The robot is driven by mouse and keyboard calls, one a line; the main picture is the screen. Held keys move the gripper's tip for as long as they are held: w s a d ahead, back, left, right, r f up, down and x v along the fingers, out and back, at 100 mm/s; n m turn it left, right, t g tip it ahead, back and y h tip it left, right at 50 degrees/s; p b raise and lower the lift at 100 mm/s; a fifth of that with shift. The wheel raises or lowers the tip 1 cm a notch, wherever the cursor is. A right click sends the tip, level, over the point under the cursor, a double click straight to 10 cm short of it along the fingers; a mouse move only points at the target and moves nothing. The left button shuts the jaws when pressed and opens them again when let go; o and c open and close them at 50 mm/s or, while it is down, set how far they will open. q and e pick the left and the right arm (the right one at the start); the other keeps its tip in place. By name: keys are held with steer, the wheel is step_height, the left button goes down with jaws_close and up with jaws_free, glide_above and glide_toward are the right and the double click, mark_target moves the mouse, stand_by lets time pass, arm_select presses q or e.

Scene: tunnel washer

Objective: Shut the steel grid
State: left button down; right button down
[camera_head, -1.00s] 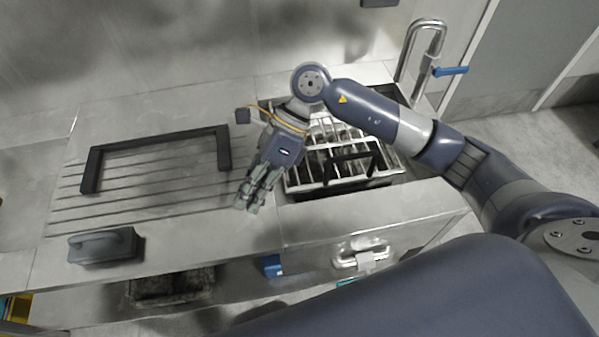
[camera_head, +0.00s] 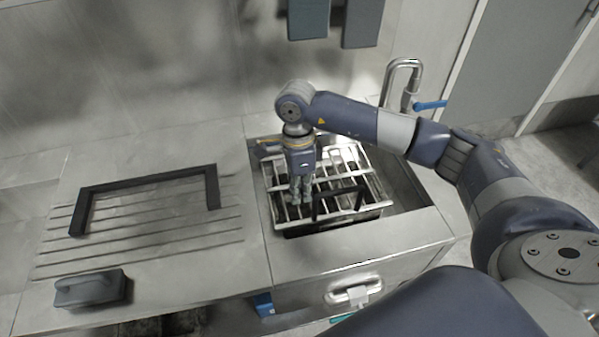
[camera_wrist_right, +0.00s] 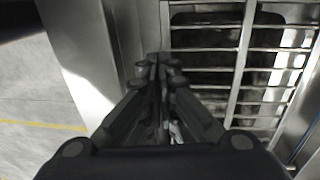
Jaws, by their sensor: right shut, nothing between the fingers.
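The steel grid (camera_head: 349,167) is a rack of bright bars over the sink basin, with a black handle-like loop (camera_head: 338,203) at its front. It looks to lie roughly level; I cannot tell whether it is fully down. My right gripper (camera_head: 299,198) points down over the grid's left part, fingers together and empty. In the right wrist view the shut fingertips (camera_wrist_right: 160,62) are beside the grid's bars (camera_wrist_right: 243,65), over its edge; contact cannot be told. My left gripper is not in view.
A black frame (camera_head: 150,183) lies on the ribbed drainboard at the left. A grey block with a handle (camera_head: 90,289) sits at its front edge. A tap (camera_head: 400,75) with a blue lever stands behind the sink at right.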

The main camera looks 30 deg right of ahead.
steer(key=p, duration=0.1)
glide_above(302, 224)
steer(key=f, duration=0.5)
steer(key=shift+w+f, duration=0.1)
steer(key=shift+w, duration=0.25)
steer(key=shift+f, duration=0.1)
step_height(302, 224, down, 5)
steer(key=b, duration=0.5)
steer(key=shift+r, duration=0.2)
steer(key=shift+s, duration=0.3)
steer(key=shift+f, duration=0.1)
